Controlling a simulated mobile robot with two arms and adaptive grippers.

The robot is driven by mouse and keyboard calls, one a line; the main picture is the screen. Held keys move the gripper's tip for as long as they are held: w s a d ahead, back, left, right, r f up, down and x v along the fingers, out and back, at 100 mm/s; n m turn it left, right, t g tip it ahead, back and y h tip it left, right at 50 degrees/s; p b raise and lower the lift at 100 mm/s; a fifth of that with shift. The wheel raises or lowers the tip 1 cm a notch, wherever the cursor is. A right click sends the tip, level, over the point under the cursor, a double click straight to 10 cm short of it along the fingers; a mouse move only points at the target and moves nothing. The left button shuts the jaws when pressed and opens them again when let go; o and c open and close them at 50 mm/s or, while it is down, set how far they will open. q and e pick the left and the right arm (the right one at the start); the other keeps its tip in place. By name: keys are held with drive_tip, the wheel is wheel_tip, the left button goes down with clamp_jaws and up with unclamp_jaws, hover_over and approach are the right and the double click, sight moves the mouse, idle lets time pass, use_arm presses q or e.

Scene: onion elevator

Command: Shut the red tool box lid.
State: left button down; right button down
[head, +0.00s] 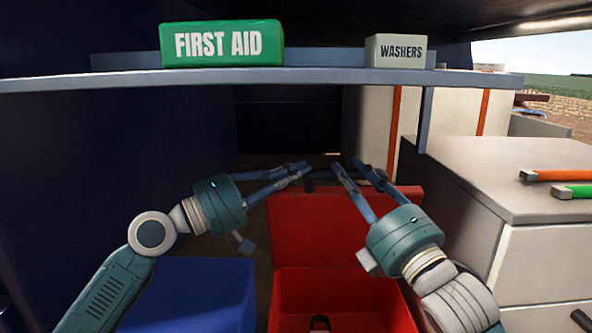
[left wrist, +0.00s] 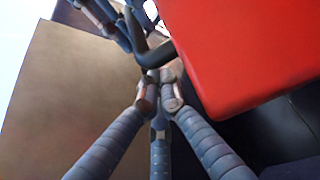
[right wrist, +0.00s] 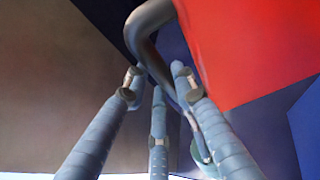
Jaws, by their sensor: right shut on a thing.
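The red tool box (head: 345,285) stands open, its lid (head: 312,228) raised at the back. The lid is a large red panel in the left wrist view (left wrist: 240,50) and the right wrist view (right wrist: 250,45). Its dark bent handle (right wrist: 143,30) is at the lid's upper edge. My right gripper (head: 352,166) is shut on the handle, with fingers around its bar. My left gripper (head: 304,170) is at the handle's left side, its fingertips close together. The handle shows just past those fingertips in the left wrist view (left wrist: 153,55); contact is unclear.
A blue box (head: 195,290) is left of the tool box. A shelf (head: 320,77) above bears a green first aid box (head: 222,44) and a washers box (head: 396,50). A grey drawer cabinet (head: 540,240) stands at right, with orange (head: 560,175) and green (head: 575,191) handled items on top.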

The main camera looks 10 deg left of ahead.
drive_tip(key=c, duration=1.8)
unclamp_jaws()
drive_tip(key=shift+w+d, duration=0.1)
drive_tip(key=shift+o, duration=0.7)
